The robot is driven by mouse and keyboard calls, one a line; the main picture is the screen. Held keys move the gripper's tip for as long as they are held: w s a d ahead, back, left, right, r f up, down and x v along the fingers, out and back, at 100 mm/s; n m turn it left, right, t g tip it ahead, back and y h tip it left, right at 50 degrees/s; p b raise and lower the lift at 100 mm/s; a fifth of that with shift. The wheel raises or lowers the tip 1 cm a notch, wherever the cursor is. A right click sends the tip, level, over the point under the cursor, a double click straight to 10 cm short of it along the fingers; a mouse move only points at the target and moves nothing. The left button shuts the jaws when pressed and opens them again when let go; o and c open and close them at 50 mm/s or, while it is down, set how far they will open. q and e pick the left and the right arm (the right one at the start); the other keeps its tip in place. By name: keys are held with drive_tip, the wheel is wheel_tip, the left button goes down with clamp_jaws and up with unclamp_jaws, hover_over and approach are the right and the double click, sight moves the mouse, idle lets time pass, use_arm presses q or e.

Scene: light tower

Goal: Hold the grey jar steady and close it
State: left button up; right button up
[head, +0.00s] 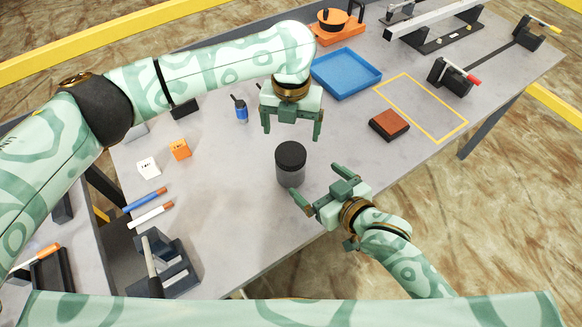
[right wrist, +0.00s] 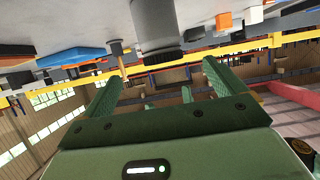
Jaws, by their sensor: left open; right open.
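The grey jar (head: 290,172) stands upright on the grey table, with a black lid (head: 291,154) on its top. I cannot tell whether the lid is tightened. My left gripper (head: 291,135) is open and empty above and behind the jar. My right gripper (head: 315,178) is open just to the right of the jar, its fingers pointing toward it, with nothing between them. In the right wrist view the jar (right wrist: 157,25) appears upside down, beyond the open fingertips (right wrist: 158,85).
A blue tray (head: 345,74), a brown block (head: 389,125) and a yellow outlined area (head: 420,108) lie to the right. A blue bottle (head: 241,110), an orange box (head: 180,150) and markers (head: 150,215) lie to the left. The table's front edge is close to the right gripper.

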sight(300, 168)
drive_tip(key=x, duration=1)
drive_tip(key=shift+w+a+f, duration=0.15)
drive_tip(key=shift+w, duration=0.05)
